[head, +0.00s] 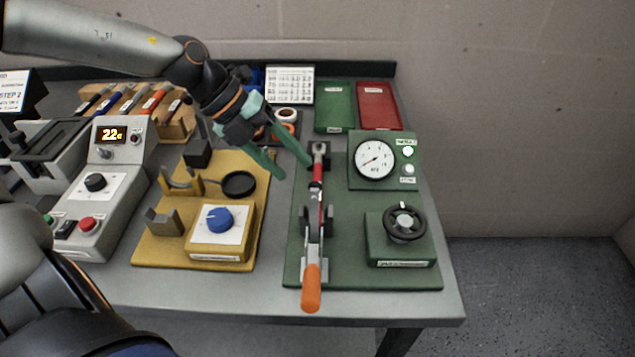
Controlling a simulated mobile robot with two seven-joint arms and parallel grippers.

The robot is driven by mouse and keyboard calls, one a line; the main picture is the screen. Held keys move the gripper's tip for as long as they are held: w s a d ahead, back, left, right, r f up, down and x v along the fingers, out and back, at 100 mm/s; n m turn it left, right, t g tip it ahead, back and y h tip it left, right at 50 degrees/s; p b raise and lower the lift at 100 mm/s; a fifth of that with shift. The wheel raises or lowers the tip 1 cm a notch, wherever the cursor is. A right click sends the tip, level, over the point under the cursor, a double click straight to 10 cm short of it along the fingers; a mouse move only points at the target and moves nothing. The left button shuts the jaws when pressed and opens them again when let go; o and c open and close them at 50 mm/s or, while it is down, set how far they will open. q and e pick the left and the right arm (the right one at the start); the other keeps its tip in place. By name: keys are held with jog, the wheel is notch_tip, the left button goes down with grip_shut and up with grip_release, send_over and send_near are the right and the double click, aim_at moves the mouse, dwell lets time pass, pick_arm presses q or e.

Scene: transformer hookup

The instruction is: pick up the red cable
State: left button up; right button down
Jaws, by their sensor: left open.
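A slim red length, which looks like the red cable (318,172), lies along the lever fixture on the green board (345,270). A grey end piece (319,148) shows at its far end. I cannot tell for sure that it is a cable. My left gripper (297,170) reaches in from the upper left with its teal fingers apart and nothing between them. Its fingertips are just left of the red length's far part, and I cannot tell their height above the board. My right gripper is not in view.
The fixture's orange-handled lever (311,288) points to the near edge. A gauge (375,160) and a black handwheel (404,223) stand at right. The yellow station (160,250) is at left. Green (334,100) and red (378,100) trays lie behind.

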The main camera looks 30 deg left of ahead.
aim_at(318, 178)
pick_arm(q)
jog(key=shift+x, duration=2.75)
jog(key=shift+d+r, duration=0.15)
grip_shut()
